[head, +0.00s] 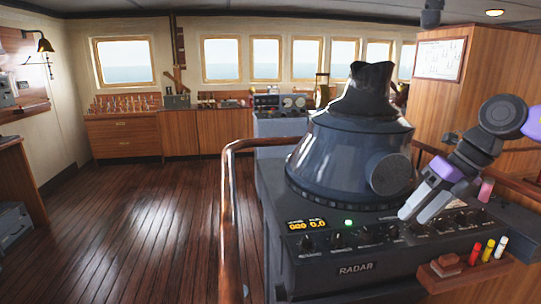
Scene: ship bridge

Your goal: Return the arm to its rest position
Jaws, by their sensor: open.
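My arm reaches in from the right side of the head view, grey with purple bands. My gripper (416,213) points down and to the left over the control panel of the radar console (356,269). Its two fingers are apart, with nothing visible between them. The fingertips appear close to the row of black knobs; whether they touch the panel I cannot tell. The panel has an amber display (306,225) and a lit green lamp (348,222). The fingers hide part of the panel.
The radar's big dark hood (350,150) stands just left of my gripper. A wooden holder (470,273) with red, yellow and white markers is fixed at the console's front right. A copper-coloured rail (228,220) runs along the left. The wooden floor (140,230) beyond is clear.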

